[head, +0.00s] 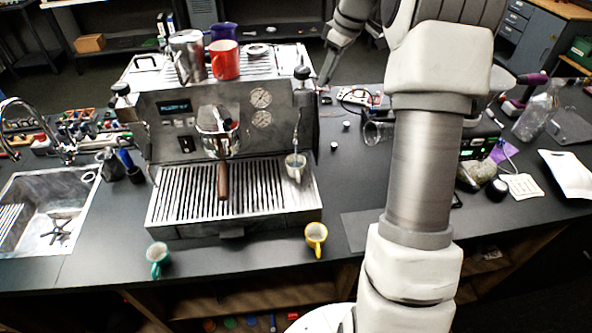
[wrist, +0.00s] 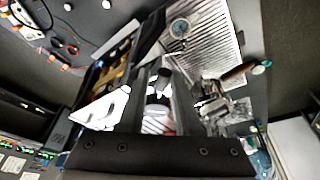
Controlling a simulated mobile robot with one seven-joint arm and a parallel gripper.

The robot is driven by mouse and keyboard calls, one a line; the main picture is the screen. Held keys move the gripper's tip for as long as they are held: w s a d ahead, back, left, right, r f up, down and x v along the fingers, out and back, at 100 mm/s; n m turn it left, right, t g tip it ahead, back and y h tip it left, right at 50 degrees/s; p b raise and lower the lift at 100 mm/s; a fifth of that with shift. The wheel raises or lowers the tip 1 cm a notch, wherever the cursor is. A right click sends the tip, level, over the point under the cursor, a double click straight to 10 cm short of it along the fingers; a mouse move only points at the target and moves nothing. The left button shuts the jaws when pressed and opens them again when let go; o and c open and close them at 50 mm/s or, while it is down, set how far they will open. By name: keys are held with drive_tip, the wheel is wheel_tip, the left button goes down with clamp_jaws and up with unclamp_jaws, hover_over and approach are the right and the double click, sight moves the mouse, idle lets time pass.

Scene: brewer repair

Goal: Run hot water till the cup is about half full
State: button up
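The espresso machine (head: 165,135) stands on the dark counter. A small grey cup (head: 295,172) sits upright on its drip tray (head: 245,205), under the thin spout (head: 296,135) at the right. The cup also shows from above in the wrist view (wrist: 180,28); its water level is too small to tell. A black knob (head: 302,73) is on the machine's top right corner. My gripper (head: 321,86) is just right of that knob. In the wrist view my gripper (wrist: 162,92) has its fingers apart, with a dark knob (wrist: 164,73) seen between them; contact cannot be told.
A portafilter with a brown handle (head: 223,180) sticks out at the front. A teal cup (head: 158,258) and a yellow cup (head: 316,236) stand near the counter edge. A red mug (head: 225,60) and a steel pitcher (head: 187,55) are on the machine's top. A sink (head: 50,215) is at left.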

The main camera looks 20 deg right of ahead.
idle(0.5)
drive_tip(key=shift+s+a+f+m+b, duration=0.1)
drive_tip(key=shift+s+a+m+b, duration=0.15)
drive_tip(key=shift+m+b, duration=0.3)
drive_tip(key=a+m+h, duration=0.1)
drive_tip(key=m, duration=0.2)
drive_tip(key=a+m+h+b, duration=0.1)
drive_tip(key=a+m, duration=0.1)
drive_tip(key=m, duration=0.1)
drive_tip(key=s+a+m+h, duration=0.1)
drive_tip(key=a+m, duration=0.1)
drive_tip(key=m, duration=0.1)
drive_tip(key=shift+a+t, duration=0.15)
drive_tip(key=shift+t, duration=0.25)
idle(0.3)
drive_tip(key=o, duration=0.4)
